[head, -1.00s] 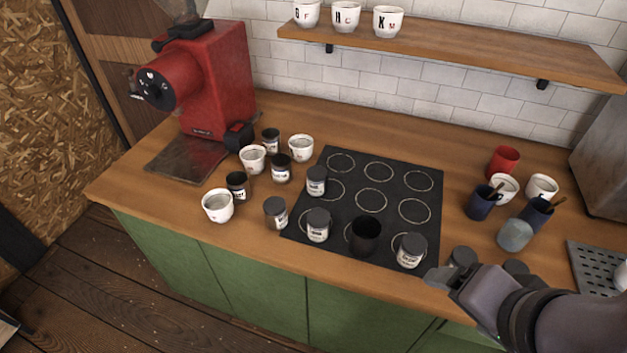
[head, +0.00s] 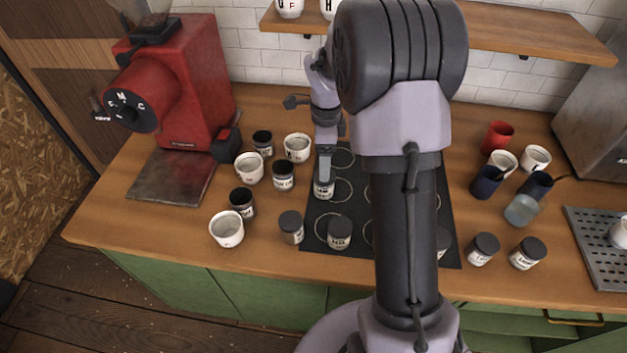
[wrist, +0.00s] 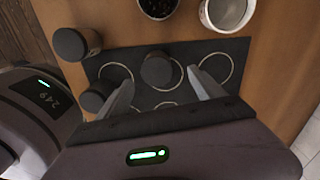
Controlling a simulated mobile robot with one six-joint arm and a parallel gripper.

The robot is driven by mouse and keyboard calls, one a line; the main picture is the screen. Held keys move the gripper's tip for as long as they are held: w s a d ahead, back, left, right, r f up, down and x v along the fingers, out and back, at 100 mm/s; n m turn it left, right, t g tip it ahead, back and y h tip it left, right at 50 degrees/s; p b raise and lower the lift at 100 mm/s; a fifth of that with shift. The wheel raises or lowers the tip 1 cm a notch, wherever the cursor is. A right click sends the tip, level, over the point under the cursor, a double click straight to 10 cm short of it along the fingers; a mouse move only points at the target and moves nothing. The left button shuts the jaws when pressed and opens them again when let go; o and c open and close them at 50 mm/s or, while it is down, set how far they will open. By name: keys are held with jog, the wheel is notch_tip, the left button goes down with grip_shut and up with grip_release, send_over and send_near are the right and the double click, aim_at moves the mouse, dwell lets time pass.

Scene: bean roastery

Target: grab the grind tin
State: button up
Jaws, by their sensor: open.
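A dark-lidded tin with a pale label (head: 324,190) stands upright on the black mat (head: 352,160), near its left edge. Its label is too small to read, so I cannot tell from lettering whether it is the grind tin. My gripper (head: 325,172) is directly above it, pointing down. In the wrist view, the lid of this tin (wrist: 156,68) sits between the tips of my open gripper (wrist: 161,76). Whether the fingers touch it I cannot tell. Similar tins (head: 339,233) (head: 291,227) stand close by at the front left. My arm hides much of the mat.
White cups (head: 226,229) and open dark tins (head: 243,203) stand left of the mat, near the red grinder (head: 180,90). Two tins (head: 482,248) (head: 527,253) stand at the front right. Several cups (head: 487,180) stand behind them. A shelf (head: 520,40) runs above.

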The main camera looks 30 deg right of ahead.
aim_at(326, 184)
notch_tip(326, 184, down, 4)
jog(key=shift+r+b, duration=0.1)
jog(key=shift+b, duration=0.3)
jog(key=f, duration=0.2)
jog(key=f+b, duration=0.1)
jog(key=s+f+b, duration=0.1)
jog(key=f, duration=0.1)
jog(key=shift+d+f, duration=0.1)
jog(key=shift+f, duration=0.25)
jog(key=shift+w+r, duration=0.1)
jog(key=c, duration=1.5)
